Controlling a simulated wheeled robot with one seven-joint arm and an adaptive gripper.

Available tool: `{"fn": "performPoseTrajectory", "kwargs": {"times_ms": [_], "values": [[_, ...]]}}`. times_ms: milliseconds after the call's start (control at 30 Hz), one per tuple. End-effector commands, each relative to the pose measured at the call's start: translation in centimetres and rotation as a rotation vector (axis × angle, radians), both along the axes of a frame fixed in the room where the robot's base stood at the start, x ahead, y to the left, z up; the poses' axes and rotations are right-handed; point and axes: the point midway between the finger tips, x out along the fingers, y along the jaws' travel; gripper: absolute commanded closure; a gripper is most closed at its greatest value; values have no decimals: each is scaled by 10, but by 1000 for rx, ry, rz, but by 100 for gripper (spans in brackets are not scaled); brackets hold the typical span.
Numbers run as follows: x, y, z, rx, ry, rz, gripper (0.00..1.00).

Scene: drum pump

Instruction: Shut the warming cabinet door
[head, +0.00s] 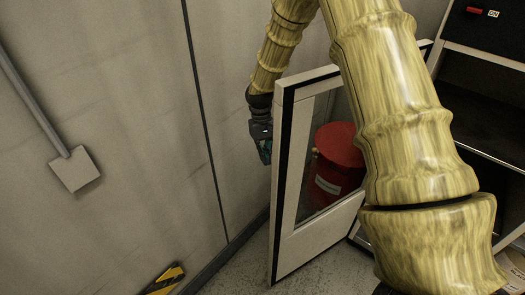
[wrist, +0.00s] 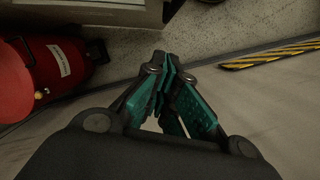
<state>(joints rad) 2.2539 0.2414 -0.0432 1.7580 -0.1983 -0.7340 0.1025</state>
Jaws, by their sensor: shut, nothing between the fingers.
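The warming cabinet door (head: 281,195) stands open in the head view, a pale frame with black edging around a clear pane. The cabinet (head: 480,110) is at the right, with dark shelves and a red switch marked ON; my arm hides part of it and of the door's far side. My gripper (head: 265,152) is shut and empty. It points down just left of the door's free edge, on the wall side; I cannot tell whether it touches the door. In the wrist view the closed teal fingers (wrist: 166,75) hold nothing.
A red labelled container (head: 338,160) shows through the pane; a red labelled body (wrist: 45,65) is at left in the wrist view. The grey wall (head: 110,120) is close on the left. A yellow-black striped strip (head: 165,281) lies at its foot.

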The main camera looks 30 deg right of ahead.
Motion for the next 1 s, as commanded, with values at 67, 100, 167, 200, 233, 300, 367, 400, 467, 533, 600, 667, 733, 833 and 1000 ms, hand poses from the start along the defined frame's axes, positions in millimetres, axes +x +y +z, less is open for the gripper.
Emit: {"fn": "performPoseTrajectory", "kwargs": {"times_ms": [67, 100, 167, 200, 233, 300, 367, 400, 467, 533, 600, 667, 733, 833, 1000], "values": [[-3, 1, -9, 1, 3, 1, 100], [-5, 2, -14, 1, 3, 2, 100], [-6, 3, -21, 1, 4, 3, 100], [-7, 3, -26, 0, 3, 4, 100], [-8, 3, -30, 0, 3, 4, 100], [-10, 4, -39, 1, 3, 5, 100], [-12, 4, -46, 0, 3, 5, 100], [-13, 4, -51, 0, 3, 5, 100], [-15, 5, -58, 0, 3, 5, 100], [-22, 6, -57, 1, 2, 5, 100], [-30, 8, -57, 0, 1, 5, 100], [-37, 8, -57, 0, 2, 6, 100], [-43, 9, -58, 0, 0, 7, 100], [-49, 10, -59, 0, 1, 7, 100], [-53, 11, -61, -1, -1, 6, 100]]}}
